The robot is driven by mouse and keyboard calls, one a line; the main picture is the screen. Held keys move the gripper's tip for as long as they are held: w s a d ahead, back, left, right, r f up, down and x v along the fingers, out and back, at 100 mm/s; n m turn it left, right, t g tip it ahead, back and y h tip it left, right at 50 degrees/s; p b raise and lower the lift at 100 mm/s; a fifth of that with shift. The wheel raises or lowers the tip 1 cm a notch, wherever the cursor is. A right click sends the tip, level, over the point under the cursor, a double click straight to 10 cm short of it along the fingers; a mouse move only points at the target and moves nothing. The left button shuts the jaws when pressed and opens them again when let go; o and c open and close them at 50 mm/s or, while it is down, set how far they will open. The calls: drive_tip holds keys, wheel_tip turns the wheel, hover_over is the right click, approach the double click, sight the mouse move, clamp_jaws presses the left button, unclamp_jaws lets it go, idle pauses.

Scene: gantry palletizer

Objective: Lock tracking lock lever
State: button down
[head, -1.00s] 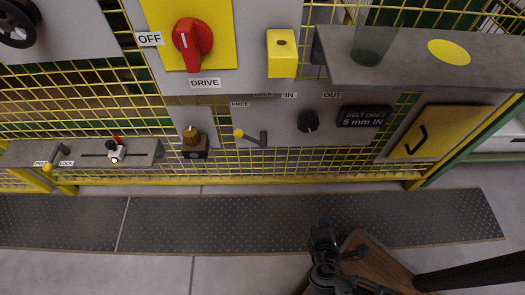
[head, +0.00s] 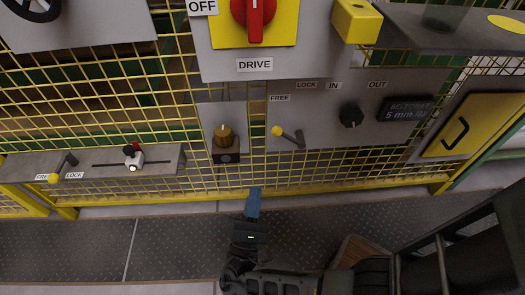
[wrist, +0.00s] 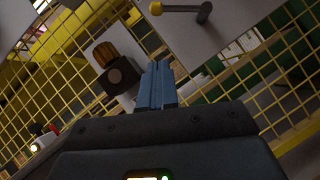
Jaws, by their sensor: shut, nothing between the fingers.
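A grey lever with a yellow ball knob (head: 277,131) is mounted on the grey panel (head: 330,125), under the FREE and LOCK labels. Its knob points left, on the FREE side. The lever also shows at the top of the wrist view (wrist: 181,9). A second yellow-knobbed lever (head: 64,165) sits on the shelf at lower left, by its own FREE and LOCK labels. My gripper (head: 254,190) has blue fingers that are shut and empty, below the panel lever and apart from it. In the wrist view, the fingers (wrist: 157,70) point up, below and left of the lever.
A brass-coloured knob on a dark block (head: 225,140) is left of the lever; a black dial (head: 351,116) and a display (head: 406,109) are right. The red DRIVE switch (head: 255,15) is above. Yellow mesh surrounds the panels. A grey shelf (head: 455,30) juts out at upper right.

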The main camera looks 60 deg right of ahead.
sight(290, 139)
drive_tip(key=shift+d, duration=0.1)
drive_tip(key=s+r+p+x, duration=0.1)
drive_tip(key=s+r+x, duration=0.1)
drive_tip(key=x, duration=1)
drive_tip(key=shift+p, duration=0.35)
drive_tip(key=shift+w+d+r, duration=0.1)
drive_tip(key=shift+w+r, duration=0.05)
drive_tip(key=shift+r, duration=0.1)
